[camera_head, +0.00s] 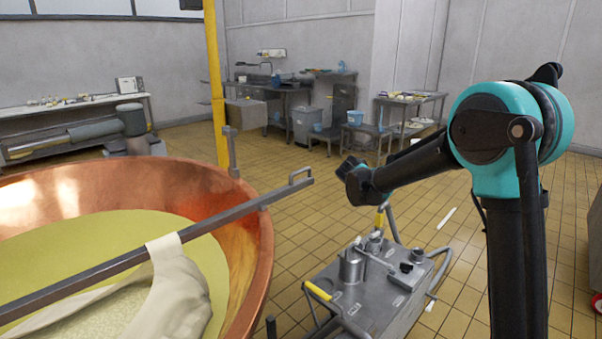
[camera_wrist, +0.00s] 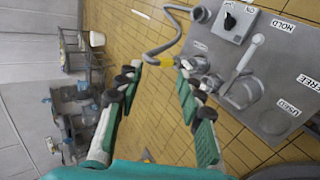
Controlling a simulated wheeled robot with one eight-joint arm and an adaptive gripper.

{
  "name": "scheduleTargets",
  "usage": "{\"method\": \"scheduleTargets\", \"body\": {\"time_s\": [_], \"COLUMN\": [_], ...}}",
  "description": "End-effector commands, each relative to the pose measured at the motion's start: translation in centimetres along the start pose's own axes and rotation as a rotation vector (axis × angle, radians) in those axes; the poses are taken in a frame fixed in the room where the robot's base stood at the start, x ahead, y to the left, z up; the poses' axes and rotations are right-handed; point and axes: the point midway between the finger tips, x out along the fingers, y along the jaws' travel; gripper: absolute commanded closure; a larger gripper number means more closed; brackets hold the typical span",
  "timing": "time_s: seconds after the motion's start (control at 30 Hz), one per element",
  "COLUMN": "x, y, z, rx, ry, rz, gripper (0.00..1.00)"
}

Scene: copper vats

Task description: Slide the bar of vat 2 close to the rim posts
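A copper vat (camera_head: 262,245) at the lower left of the head view holds a yellowish liquid. A grey metal bar (camera_head: 222,217) lies across it, its loop-handled end reaching past the right rim. A pale cloth (camera_head: 178,285) hangs from the bar into the vat. A grey rim post (camera_head: 232,155) stands upright on the far rim, with a visible gap to the bar. No vat number is readable. My gripper (camera_head: 350,182) is right of the handle, apart from it. In the wrist view my gripper (camera_wrist: 160,66) has its fingers spread with nothing between them; the bar is not visible there.
A yellow pole (camera_head: 215,80) rises behind the vat. Tables line the back wall. Tiled floor is open between.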

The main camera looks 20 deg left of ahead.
Motion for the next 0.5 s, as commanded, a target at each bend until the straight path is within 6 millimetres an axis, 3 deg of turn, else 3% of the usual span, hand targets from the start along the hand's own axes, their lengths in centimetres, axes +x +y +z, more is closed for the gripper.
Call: {"method": "scheduleTargets", "body": {"time_s": [0.03, 0.17, 0.3, 0.4, 0.5], "x": [-0.6, -2.6, -6.0, -8.4, -10.3], "y": [0.0, -0.5, -2.4, -4.1, -5.5], "z": [-4.3, -13.9, -23.3, -28.4, -31.8], "rx": [-0.071, -0.244, -0.407, -0.496, -0.557], "ry": [0.023, 0.064, 0.101, 0.12, 0.131], "rz": [0.045, 0.172, 0.309, 0.391, 0.453], "gripper": [0.62, 0.62, 0.62, 0.62, 0.62]}}
